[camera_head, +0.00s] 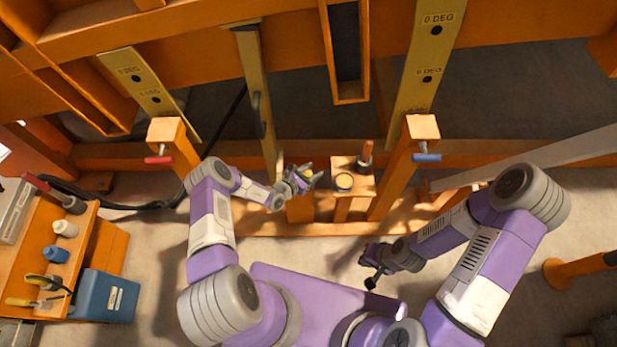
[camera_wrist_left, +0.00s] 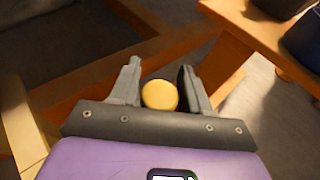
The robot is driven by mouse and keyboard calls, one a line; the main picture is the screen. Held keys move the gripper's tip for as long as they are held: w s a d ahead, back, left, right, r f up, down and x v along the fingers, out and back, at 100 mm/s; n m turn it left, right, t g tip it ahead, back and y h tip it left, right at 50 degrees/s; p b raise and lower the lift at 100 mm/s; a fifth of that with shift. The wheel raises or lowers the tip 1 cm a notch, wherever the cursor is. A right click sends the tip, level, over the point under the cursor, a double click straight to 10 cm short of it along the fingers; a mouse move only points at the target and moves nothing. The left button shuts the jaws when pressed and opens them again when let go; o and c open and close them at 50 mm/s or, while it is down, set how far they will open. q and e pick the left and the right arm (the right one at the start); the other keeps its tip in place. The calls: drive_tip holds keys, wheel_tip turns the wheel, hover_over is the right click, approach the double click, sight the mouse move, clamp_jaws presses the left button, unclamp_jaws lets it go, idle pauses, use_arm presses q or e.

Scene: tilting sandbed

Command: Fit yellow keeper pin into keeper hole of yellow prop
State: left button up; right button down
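My left gripper (camera_head: 304,176) is beside the middle of the frame, near the foot of a long yellow bar (camera_head: 256,110), which I take to be the yellow prop. It has a dark handle on its side. In the left wrist view a round yellow knob (camera_wrist_left: 159,95), apparently the keeper pin's head, sits between the two fingers, which close against both its sides. The pin's shaft is hidden. I cannot make out the keeper hole. My right gripper (camera_head: 371,270) hangs low at centre right, empty, its fingers apart.
A tool bench (camera_head: 92,222) stands at left.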

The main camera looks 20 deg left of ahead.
use_arm(q)
drive_tip(key=c, duration=0.7)
drive_tip(key=shift+r, duration=0.1)
drive_tip(key=shift+c, duration=0.2)
wheel_tip(320, 180, up, 9)
drive_tip(key=p, duration=0.4)
drive_tip(key=s+a+r+b, duration=0.2)
drive_tip(key=a+r+b, duration=0.1)
drive_tip(key=a+r, duration=0.2)
drive_tip(key=shift+a, duration=1.15)
